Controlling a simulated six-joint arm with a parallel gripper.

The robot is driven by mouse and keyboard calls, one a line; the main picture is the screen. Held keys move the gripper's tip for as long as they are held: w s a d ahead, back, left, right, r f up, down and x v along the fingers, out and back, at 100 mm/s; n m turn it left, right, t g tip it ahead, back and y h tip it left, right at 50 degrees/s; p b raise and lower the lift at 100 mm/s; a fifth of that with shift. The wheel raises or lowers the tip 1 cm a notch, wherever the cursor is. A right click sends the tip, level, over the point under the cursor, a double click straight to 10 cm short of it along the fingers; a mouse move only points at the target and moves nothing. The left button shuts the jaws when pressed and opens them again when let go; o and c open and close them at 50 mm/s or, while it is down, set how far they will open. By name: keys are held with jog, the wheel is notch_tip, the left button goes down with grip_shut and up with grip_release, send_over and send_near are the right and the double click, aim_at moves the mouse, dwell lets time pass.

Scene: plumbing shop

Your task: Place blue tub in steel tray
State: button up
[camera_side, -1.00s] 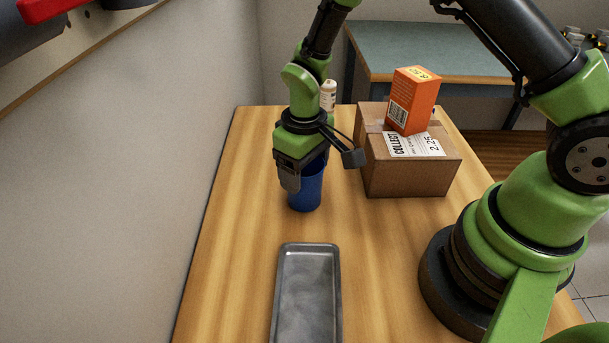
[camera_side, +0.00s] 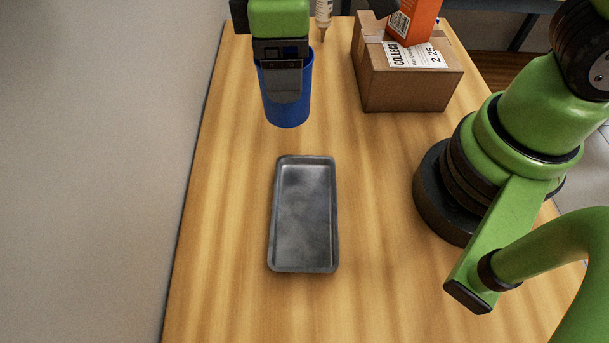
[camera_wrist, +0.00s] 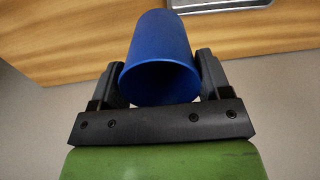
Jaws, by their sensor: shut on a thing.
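The blue tub (camera_side: 290,110) is upright in my gripper (camera_side: 284,85) at the upper middle of the side view. In the wrist view the tub (camera_wrist: 160,50) sits between the two dark fingers of my gripper (camera_wrist: 158,78), its open rim toward the camera. My gripper is shut on the tub. The side view does not clearly show whether the tub's base touches the table. The steel tray (camera_side: 304,210) lies empty on the table, nearer the camera than the tub. A corner of the tray (camera_wrist: 215,8) shows at the top of the wrist view.
A cardboard box (camera_side: 408,85) with an orange box (camera_side: 415,20) on top stands right of the tub. A white bottle (camera_side: 323,14) stands behind. A wall (camera_side: 100,150) runs along the left. The wooden table (camera_side: 230,200) is clear around the tray.

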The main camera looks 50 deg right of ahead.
jog(key=s+a+n, duration=0.6)
jog(key=s+n, duration=0.3)
notch_tip(320, 180, down, 10)
jog(key=shift+w+r, duration=0.1)
jog(key=o, duration=0.9)
